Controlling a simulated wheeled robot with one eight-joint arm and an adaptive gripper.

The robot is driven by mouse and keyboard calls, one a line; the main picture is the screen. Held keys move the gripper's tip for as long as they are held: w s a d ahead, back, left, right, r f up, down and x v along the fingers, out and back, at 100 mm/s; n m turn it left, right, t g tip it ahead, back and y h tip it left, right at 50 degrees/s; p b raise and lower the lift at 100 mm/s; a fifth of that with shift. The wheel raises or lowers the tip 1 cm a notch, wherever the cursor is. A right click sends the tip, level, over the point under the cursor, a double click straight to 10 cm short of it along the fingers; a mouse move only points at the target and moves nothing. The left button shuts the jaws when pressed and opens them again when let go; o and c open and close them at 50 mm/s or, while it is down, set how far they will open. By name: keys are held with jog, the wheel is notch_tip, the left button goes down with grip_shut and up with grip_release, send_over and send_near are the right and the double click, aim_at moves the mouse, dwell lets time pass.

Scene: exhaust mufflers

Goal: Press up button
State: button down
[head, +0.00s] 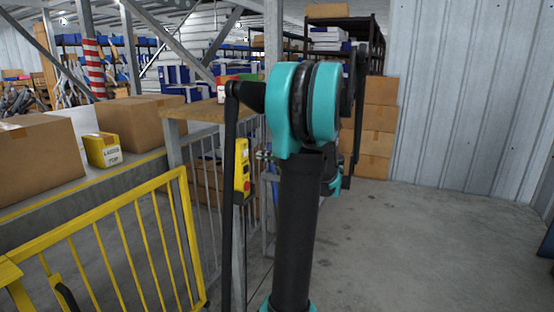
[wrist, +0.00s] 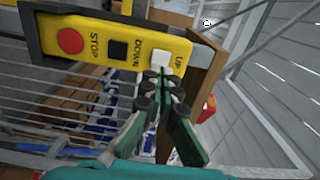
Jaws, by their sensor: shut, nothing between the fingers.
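A yellow control box (head: 242,170) is mounted on a post in the middle of the head view, beside my arm. In the wrist view the yellow box (wrist: 100,43) shows a red STOP button (wrist: 70,41), a black DOWN button (wrist: 117,49) and a white UP button (wrist: 161,61). My gripper (wrist: 160,80) is shut and empty, with its fingertips at the lower edge of the UP button. I cannot tell whether they touch it. In the head view my gripper (head: 263,156) is small, just right of the box.
A yellow railing (head: 120,225) stands at the lower left. Cardboard boxes (head: 40,152) and a small yellow box (head: 103,150) sit on a conveyor behind it. A wooden board (head: 200,109) is above the control box. Open concrete floor (head: 420,250) lies to the right.

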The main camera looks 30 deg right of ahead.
aim_at(246, 153)
jog(key=shift+x, duration=2.05)
